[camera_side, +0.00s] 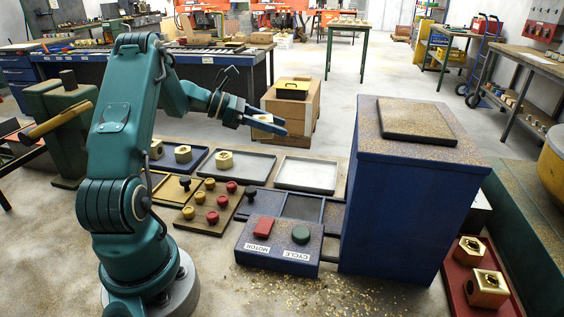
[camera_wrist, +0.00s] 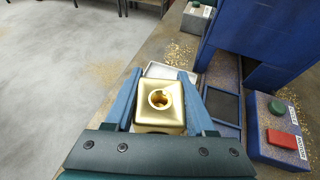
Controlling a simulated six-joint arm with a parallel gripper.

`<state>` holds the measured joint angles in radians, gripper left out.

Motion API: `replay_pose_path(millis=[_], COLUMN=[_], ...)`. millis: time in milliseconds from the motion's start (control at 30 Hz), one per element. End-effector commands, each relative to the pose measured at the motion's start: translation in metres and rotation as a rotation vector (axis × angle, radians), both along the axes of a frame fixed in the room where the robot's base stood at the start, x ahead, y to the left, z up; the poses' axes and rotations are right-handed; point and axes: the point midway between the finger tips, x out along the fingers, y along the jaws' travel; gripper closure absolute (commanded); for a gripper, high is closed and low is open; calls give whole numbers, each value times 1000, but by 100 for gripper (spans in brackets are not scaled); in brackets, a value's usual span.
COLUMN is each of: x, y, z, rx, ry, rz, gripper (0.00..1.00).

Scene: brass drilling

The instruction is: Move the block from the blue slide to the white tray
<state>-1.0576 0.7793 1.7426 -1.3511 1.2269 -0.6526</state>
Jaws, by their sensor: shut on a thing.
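My gripper (camera_side: 274,125) is shut on a brass block (camera_wrist: 160,118) with a round hole in its top. The block sits between the two blue fingers in the wrist view; in the side view only a small part of it shows. The gripper is raised in the air, with the white tray (camera_side: 307,176) lower down on the bench. In the wrist view the white tray (camera_wrist: 156,70) shows partly behind the block, which hides much of it. The blue slide (camera_side: 302,207) beside the blue machine is empty. It also shows right of the gripper in the wrist view (camera_wrist: 222,104).
The blue machine (camera_side: 405,205) stands right of the trays. The control box (camera_side: 280,248) has a red and a green button. A board (camera_side: 208,206) carries red and yellow knobs. A red tray (camera_side: 462,290) holds two blocks.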

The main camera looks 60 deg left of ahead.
Motion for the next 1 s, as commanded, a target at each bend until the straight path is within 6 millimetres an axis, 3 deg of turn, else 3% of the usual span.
replay_pose_path(millis=[167, 700, 1000], x=[7, 79, 92], y=[10, -57, -66], z=[1, -56, -72], rx=[-19, -19, -19], ry=[-2, -3, -4], rz=[96, 90, 97], gripper=[100, 100, 100])
